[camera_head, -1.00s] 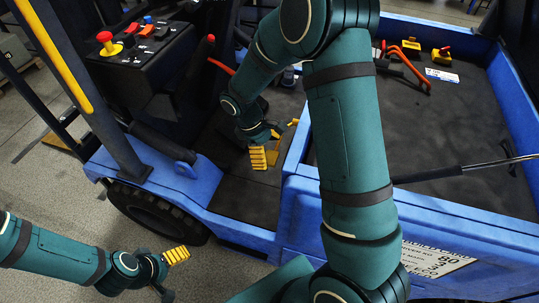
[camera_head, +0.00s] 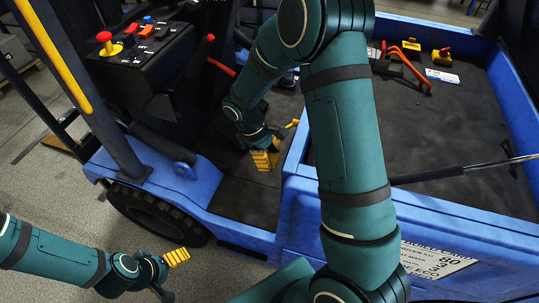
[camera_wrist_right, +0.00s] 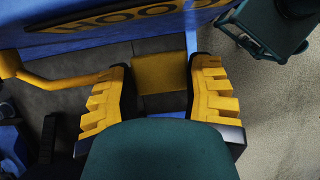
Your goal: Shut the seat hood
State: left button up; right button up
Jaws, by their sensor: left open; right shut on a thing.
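My right gripper (camera_head: 266,158) is low beside the blue wall of the open-topped body, over the dark footwell. In the right wrist view, its yellow ribbed fingers (camera_wrist_right: 160,98) stand on either side of a yellow plate (camera_wrist_right: 160,73) and are shut on it. I cannot tell which blue panel is the seat hood. A black strut (camera_head: 440,172) slants across the open body. My left gripper (camera_head: 172,274) is open and empty above the floor at lower left.
Grey floor (camera_head: 60,185) is clear around my left gripper.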

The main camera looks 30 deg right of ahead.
jog(key=shift+f, duration=0.8)
jog(key=shift+c, duration=0.4)
jog(key=shift+f, duration=0.15)
grip_shut()
jog(key=o, duration=1.5)
grip_release()
jog(key=shift+s+a+r, duration=0.2)
jog(key=shift+a, duration=0.05)
jog(key=shift+w+d, duration=0.15)
jog(key=shift+d, duration=0.05)
jog(key=v, duration=0.7)
jog(key=shift+a+r, duration=0.15)
jog(key=shift+r, duration=0.1)
